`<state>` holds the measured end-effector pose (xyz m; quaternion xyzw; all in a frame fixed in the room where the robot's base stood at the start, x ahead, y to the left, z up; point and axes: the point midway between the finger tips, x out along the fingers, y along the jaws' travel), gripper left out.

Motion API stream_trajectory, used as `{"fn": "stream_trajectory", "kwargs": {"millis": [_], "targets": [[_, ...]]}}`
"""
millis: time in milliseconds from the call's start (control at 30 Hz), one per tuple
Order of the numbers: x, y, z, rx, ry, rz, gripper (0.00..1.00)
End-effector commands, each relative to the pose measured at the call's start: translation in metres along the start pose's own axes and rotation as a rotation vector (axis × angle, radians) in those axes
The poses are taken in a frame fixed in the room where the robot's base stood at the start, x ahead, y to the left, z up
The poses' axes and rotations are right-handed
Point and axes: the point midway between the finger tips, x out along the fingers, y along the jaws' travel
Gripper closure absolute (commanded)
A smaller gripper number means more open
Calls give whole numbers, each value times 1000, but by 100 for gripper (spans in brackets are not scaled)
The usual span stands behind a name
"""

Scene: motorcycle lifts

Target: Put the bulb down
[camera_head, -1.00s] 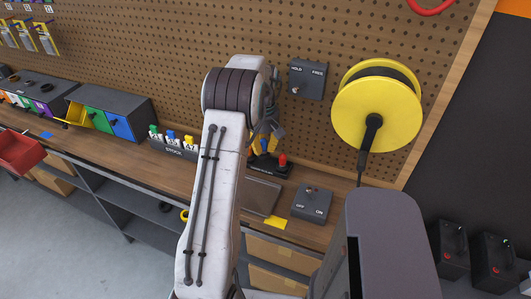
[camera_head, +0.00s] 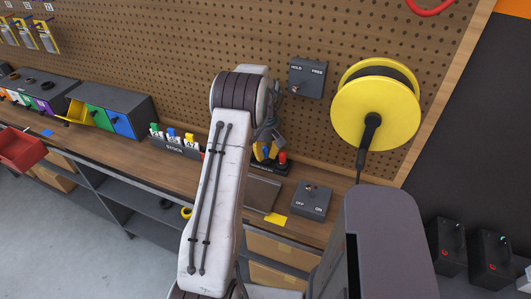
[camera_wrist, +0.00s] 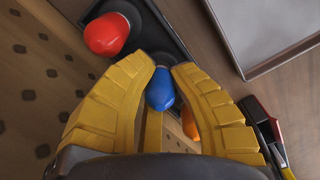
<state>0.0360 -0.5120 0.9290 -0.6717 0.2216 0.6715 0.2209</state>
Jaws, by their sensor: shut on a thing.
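In the wrist view, my gripper (camera_wrist: 158,68) has its yellow fingers closed about a blue bulb (camera_wrist: 160,92), which shows between the fingertips. The bulb's far end is by a dark holder (camera_wrist: 158,30); I cannot tell whether it is seated there. A red bulb (camera_wrist: 106,34) stands on the holder to the left, apart from the fingers. In the head view, the red bulb (camera_head: 282,157) shows just right of my gripper (camera_head: 264,153), low over the bench by the pegboard. My arm hides part of the holder there.
A flat grey tray (camera_head: 262,195) and a switch box (camera_head: 312,201) lie close to the holder. A stock rack (camera_head: 176,145) stands left of my arm. An orange object (camera_wrist: 189,124) is partly hidden behind the fingers. The pegboard (camera_head: 200,50) rises behind.

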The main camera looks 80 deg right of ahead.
Motion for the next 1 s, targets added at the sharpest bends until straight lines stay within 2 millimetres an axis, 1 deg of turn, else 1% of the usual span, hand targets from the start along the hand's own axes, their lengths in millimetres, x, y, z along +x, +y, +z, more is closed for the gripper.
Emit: {"fn": "stream_trajectory", "kwargs": {"millis": [100, 133, 200, 433, 567, 667, 1000], "targets": [[4, 0, 0, 0, 0, 0, 100], [3, 0, 0, 0, 0, 0, 78], [2, 0, 0, 0, 0, 0, 74], [1, 0, 0, 0, 0, 0, 74], [-4, 0, 0, 0, 1, 2, 74], [-16, 1, -1, 0, 2, 3, 74], [-75, 1, -1, 0, 2, 3, 74]]}}
